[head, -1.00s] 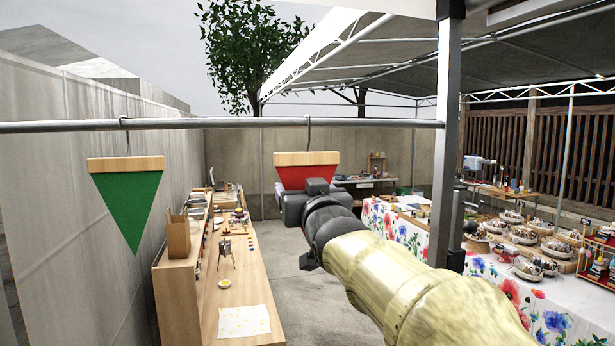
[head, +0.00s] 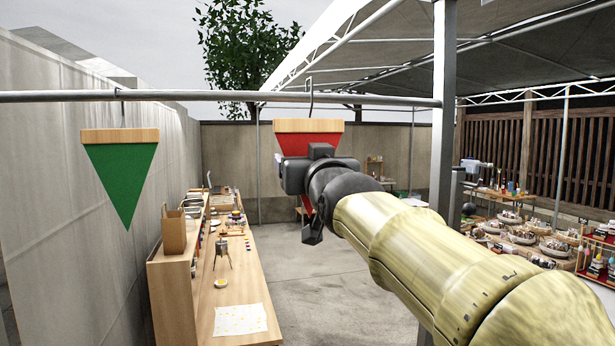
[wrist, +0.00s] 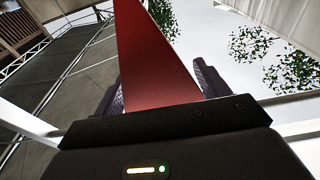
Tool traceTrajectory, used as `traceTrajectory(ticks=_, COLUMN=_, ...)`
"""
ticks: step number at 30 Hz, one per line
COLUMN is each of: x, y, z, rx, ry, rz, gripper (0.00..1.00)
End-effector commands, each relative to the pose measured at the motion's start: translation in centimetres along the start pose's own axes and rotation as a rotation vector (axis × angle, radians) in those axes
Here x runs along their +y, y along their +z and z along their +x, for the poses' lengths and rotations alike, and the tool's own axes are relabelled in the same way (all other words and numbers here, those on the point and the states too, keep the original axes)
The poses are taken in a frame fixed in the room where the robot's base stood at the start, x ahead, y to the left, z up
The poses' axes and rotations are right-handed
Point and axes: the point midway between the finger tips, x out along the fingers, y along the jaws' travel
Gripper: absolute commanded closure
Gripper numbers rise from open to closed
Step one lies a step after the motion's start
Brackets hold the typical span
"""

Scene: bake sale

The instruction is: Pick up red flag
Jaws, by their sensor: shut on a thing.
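The red flag (head: 285,143) is a downward-pointing triangle under a pale wooden bar with a metal hook. In the head view my gripper (head: 300,173) covers its middle; red shows above and just below. The hook rises above the metal rail (head: 220,97); I cannot tell whether it still touches it. In the wrist view the red flag (wrist: 150,60) stands between the two dark fingers, and my gripper (wrist: 158,85) is shut on it. The green flag (head: 120,182) hangs from the same rail at the left.
A long wooden table (head: 235,300) with small items is below left. Stalls with baskets are at the right. Concrete floor (head: 340,300) lies clear between.

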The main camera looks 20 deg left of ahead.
Motion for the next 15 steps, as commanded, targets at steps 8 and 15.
traceTrajectory(ticks=8, x=-0.2, y=4.5, z=-1.7, rx=0.000, ry=-0.003, rz=0.001, gripper=0.48)
traceTrajectory(ticks=15, x=-0.2, y=7.0, z=-2.8, rx=-0.001, ry=-0.002, rz=0.000, gripper=0.48)
